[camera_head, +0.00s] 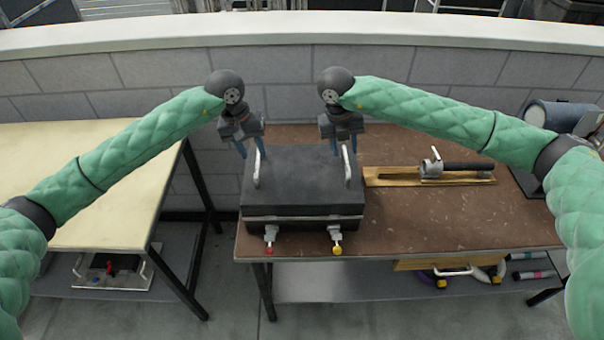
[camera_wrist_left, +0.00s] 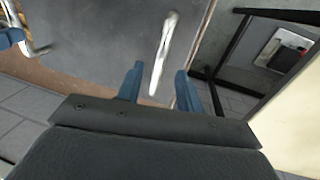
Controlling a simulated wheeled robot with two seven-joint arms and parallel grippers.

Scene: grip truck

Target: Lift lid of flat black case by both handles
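The flat black case (camera_head: 305,188) sits closed on the brown table, with a white handle near each side of its lid. My left gripper (camera_head: 252,152) is open at the left handle (camera_head: 258,169). In the left wrist view its two blue fingers (camera_wrist_left: 158,90) stand apart, with the near end of the left handle (camera_wrist_left: 163,55) between them; I cannot tell if they touch it. My right gripper (camera_head: 344,148) is at the right handle (camera_head: 346,165); how far its fingers are apart is unclear. Two latches, one red-tipped (camera_head: 270,240) and one yellow-tipped (camera_head: 336,241), hang at the case's front.
The brown table (camera_head: 440,220) has bare room to the right of the case. A wooden board (camera_head: 385,177) with a metal tool stands at the right rear. A pale table (camera_head: 90,165) is at the left, across a gap. A block wall (camera_head: 290,70) runs behind.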

